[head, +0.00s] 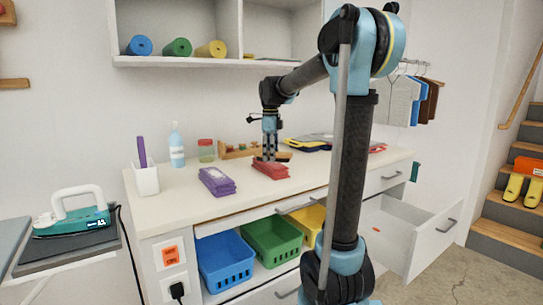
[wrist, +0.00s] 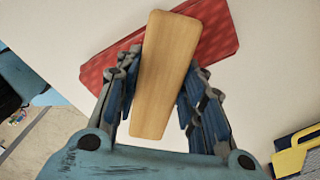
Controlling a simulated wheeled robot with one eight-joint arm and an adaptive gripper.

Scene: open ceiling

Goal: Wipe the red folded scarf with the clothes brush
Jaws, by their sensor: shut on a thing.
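The red folded scarf (head: 270,171) lies on the white counter; in the wrist view its patterned red cloth (wrist: 218,28) shows on both sides of the brush. My gripper (head: 269,153) points down right above the scarf. In the wrist view my gripper (wrist: 160,78) is shut on the clothes brush (wrist: 166,60), whose flat wooden back faces the camera. The brush (head: 284,156) also shows as a brown edge at the gripper in the head view. The brush lies across the scarf as seen from above. Its bristles are hidden, so I cannot tell whether they touch the cloth.
A purple folded cloth (head: 217,181) lies left of the scarf. A white holder (head: 146,180), a bottle (head: 176,146) and a jar (head: 206,150) stand at the left. An open drawer (head: 417,238) juts out at the right.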

